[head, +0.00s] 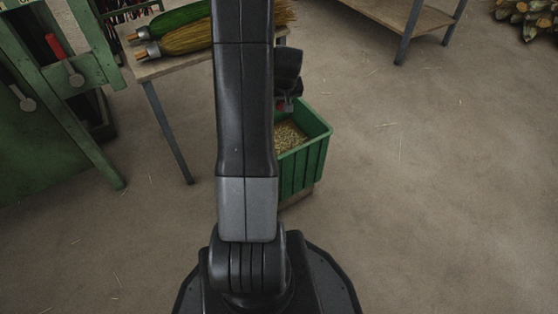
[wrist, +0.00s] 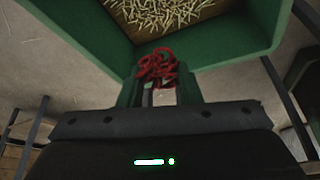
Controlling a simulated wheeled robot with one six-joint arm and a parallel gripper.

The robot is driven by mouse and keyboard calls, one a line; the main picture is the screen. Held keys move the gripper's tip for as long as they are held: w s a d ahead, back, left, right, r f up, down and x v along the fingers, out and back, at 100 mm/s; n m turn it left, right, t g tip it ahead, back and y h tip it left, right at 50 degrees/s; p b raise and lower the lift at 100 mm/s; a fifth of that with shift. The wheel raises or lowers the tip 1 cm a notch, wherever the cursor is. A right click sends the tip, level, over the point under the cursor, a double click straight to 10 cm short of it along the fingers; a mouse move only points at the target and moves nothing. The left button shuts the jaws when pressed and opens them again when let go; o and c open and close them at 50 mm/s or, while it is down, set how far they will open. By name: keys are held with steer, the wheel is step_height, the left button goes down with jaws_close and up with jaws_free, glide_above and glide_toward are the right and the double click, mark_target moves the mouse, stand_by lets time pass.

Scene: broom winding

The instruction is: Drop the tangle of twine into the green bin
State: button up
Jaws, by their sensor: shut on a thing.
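The tangle of twine (wrist: 157,66) is red and loosely bunched in the wrist view. My gripper (wrist: 162,94) is shut on it, with the twine sticking out past the fingertips. The green bin (wrist: 225,78) fills the upper part of the wrist view, with pale cut pieces lying inside it. In the head view the green bin (head: 313,160) stands on the floor to the right of my arm, which hides its left side. My gripper (head: 285,105) is over the bin's far part there, with a bit of red showing at it.
A table (head: 150,68) behind the bin on the left bears brooms (head: 185,38), one with a green cover. A green machine (head: 50,130) with a red lever stands at far left. Another table (head: 415,18) is at the back right. The floor on the right is open.

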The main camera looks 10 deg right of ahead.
step_height(320, 180, down, 3)
steer(key=shift+r+b, duration=0.2)
steer(key=shift+b, duration=0.4)
steer(key=o, duration=1)
steer(key=p+v, duration=0.5)
steer(key=v, duration=0.9)
steer(key=shift+w+f, duration=0.1)
